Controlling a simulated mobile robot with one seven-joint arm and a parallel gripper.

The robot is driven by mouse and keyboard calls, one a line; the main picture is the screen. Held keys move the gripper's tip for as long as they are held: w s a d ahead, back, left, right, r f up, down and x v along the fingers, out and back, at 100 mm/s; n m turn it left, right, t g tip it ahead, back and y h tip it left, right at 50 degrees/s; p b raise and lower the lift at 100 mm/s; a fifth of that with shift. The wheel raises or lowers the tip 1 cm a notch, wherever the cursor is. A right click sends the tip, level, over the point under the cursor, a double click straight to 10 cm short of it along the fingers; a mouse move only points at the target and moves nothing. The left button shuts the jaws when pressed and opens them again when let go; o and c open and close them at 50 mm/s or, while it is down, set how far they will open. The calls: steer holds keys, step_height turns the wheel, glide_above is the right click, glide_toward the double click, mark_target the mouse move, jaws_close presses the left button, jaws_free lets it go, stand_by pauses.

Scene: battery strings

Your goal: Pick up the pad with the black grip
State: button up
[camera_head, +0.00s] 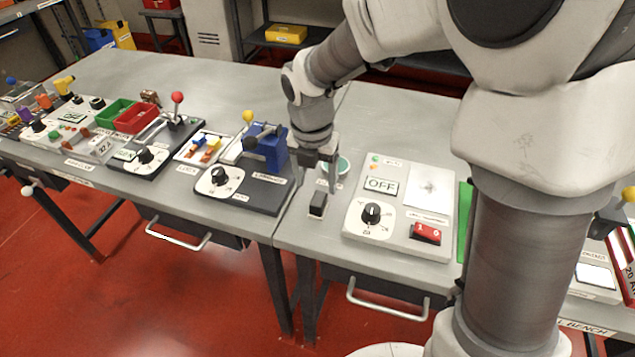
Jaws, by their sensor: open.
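A small upright black grip (318,204) stands on the grey bench near its front edge, left of the panel marked OFF. The pad under it is too small to make out clearly. My gripper (319,182) points down just above and behind the black grip in the picture. Its fingers are apart, with nothing seen between them. I cannot tell whether a finger touches the grip.
A teal round dish (343,165) is partly hidden behind my gripper. The OFF panel (353,222) with a knob and red switch stands to the right. A dark base with a blue block (272,146) stands to the left.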

mark_target(318, 199)
steer(key=shift+w+d+f+b, duration=0.1)
steer(key=shift+w+f+b, duration=0.1)
steer(key=shift+f, duration=0.95)
steer(key=shift+w+d+f+b, duration=0.1)
steer(key=shift+f+b, duration=0.15)
steer(key=shift+f, duration=0.9)
steer(key=shift+w+d+f+b, duration=0.1)
steer(key=shift+f+b, duration=0.1)
steer(key=shift+f, duration=0.95)
jaws_close()
